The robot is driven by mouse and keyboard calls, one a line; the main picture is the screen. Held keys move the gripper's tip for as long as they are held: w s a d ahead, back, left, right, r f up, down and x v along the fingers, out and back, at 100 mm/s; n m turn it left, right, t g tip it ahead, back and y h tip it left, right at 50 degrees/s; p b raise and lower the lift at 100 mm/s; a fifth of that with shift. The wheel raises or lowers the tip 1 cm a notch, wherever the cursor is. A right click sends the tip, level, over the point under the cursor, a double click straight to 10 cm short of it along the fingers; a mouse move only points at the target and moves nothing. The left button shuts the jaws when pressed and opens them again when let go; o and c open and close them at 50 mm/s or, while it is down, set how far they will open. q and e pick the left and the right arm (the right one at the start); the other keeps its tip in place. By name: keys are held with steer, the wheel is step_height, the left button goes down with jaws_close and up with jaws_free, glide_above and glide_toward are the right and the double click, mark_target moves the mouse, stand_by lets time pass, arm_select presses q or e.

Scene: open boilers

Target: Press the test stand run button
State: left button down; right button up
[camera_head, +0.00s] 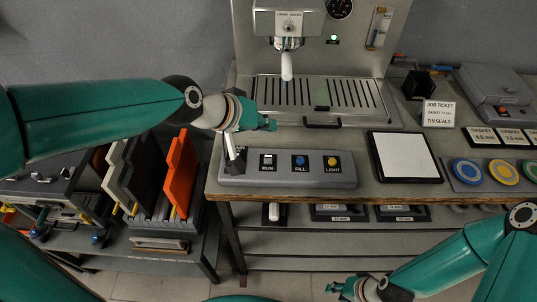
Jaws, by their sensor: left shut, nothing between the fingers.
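The grey control panel (345,181) lies along the front of the bench below the test stand (238,50). Its run button (268,158) is a small dark and white switch above the RUN label, at the left of the row. A blue FILL button (300,160) and a yellow LIGHT button (333,161) sit to its right. A lever (235,158) stands up at the panel's left end. My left gripper (270,124) is shut and empty above and behind the run button, apart from it in the picture. My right gripper (337,288) is low in front of the bench; its fingers are too small to read.
A drip tray (352,95) with a front handle lies behind the panel. A white pad (404,156) and a job ticket (438,113) are to the right. Upright orange and grey boards (181,170) stand on the lower left table.

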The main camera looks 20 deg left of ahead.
arm_select(q)
steer(key=b, duration=0.7)
glide_above(266, 161)
step_height(266, 161, down, 8)
steer(key=shift+w+r, duration=0.1)
steer(key=shift+r, duration=0.1)
steer(key=shift+a+f+b, duration=0.1)
steer(key=shift+f+b, duration=0.45)
steer(key=shift+f, duration=0.15)
stand_by(0.5)
steer(key=shift+f+b, duration=0.35)
steer(key=shift+b, duration=0.05)
steer(key=shift+f+b, duration=0.45)
steer(key=shift+b, duration=0.05)
stand_by(0.6)
stand_by(0.3)
steer(key=shift+r+p, duration=0.75)
steer(key=shift+r, duration=0.15)
